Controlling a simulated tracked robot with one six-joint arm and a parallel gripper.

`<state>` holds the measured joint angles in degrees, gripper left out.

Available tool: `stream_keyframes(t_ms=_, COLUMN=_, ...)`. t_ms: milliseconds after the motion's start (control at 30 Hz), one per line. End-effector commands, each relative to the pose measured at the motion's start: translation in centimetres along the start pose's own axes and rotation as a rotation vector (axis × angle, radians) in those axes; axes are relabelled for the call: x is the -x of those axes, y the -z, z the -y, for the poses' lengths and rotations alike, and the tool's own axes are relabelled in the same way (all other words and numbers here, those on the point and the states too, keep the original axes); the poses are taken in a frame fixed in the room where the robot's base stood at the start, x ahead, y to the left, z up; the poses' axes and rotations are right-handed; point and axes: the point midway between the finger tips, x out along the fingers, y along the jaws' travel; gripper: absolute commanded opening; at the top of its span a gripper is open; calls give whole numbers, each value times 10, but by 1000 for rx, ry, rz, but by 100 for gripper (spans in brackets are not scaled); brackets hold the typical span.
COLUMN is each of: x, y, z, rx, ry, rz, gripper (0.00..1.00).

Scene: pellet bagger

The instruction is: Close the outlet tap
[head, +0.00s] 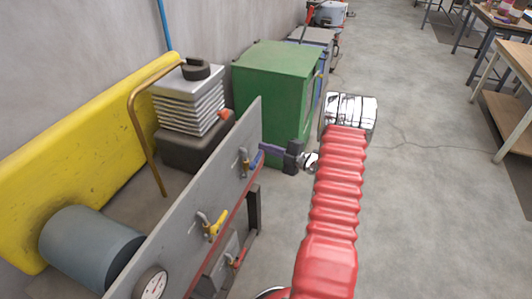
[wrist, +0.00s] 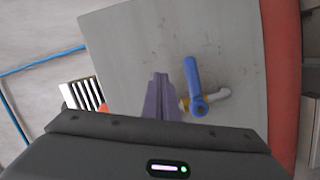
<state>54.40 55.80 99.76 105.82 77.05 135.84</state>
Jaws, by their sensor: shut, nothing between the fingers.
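A grey panel (head: 190,225) carries several taps. The tap with the blue handle (head: 257,160) is at its far end. In the wrist view the blue handle (wrist: 193,78) points up the picture from its round hub, beside a pale pipe elbow (wrist: 219,95). My gripper (head: 264,149) has purple fingers, which are shut and empty. In the wrist view my fingers (wrist: 161,95) are just left of the blue handle, with a narrow gap in the picture; I cannot tell their depth. A yellow-handled tap (head: 217,222) is nearer. No label shows which tap is the outlet.
A red-handled tap (head: 238,258) sits lower, and a round gauge (head: 150,285) is at the near end. A green cabinet (head: 285,85) stands beyond the panel. A yellow slab (head: 80,150) and grey cylinder (head: 88,245) lie behind. Open floor is to the right.

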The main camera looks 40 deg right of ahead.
Motion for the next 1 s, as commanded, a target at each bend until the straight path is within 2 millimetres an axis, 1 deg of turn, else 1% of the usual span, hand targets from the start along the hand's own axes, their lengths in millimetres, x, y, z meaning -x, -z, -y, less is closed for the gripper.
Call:
stream_keyframes(t_ms=33, x=1, y=3, z=-7, rx=3, ry=0, rz=-1, gripper=0)
stream_keyframes(t_ms=100, x=4, y=6, z=-15, rx=1, ry=-1, rz=1, gripper=0)
stream_keyframes(t_ms=200, x=25, y=0, z=-17, rx=-1, ry=-2, rz=4, gripper=0)
stream_keyframes(t_ms=400, x=58, y=-4, z=-25, rx=0, ry=-1, rz=4, gripper=0)
stream_keyframes(t_ms=600, x=86, y=-7, z=-31, rx=0, ry=0, rz=0, gripper=0)
stream_keyframes(t_ms=700, x=93, y=-8, z=-33, rx=0, ry=1, rz=-1, gripper=0)
stream_keyframes(t_ms=800, x=96, y=-8, z=-33, rx=0, ry=1, rz=-3, gripper=0)
stream_keyframes(t_ms=1000, x=96, y=-8, z=-33, rx=0, ry=2, rz=-4, gripper=0)
